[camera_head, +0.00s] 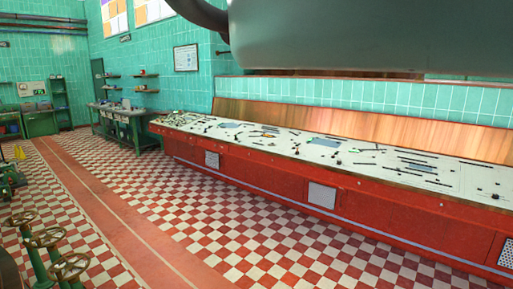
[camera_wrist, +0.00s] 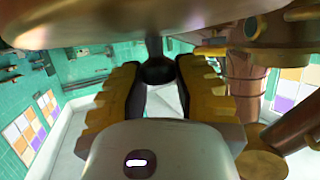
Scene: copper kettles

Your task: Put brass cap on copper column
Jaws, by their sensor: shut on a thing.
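My gripper (camera_wrist: 155,88) shows in the wrist view with yellow-backed, dark-padded fingers. It is shut on the dark knob at the end of a short stem. The stem joins a wide, dull metal dome that I take for the brass cap (camera_wrist: 80,22), filling the top of the wrist view. A copper-coloured upright cylinder (camera_wrist: 245,82) stands to the right, apart from the fingers; it may be the copper column, but I cannot be sure. The cap's far side is hidden. Neither gripper nor cap can be made out in the head view.
Brass pipework (camera_wrist: 292,130) lies close at the right of the wrist view. In the head view, a long red control desk (camera_head: 270,185) runs along the tiled wall. The checkered floor (camera_head: 215,220) between is clear.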

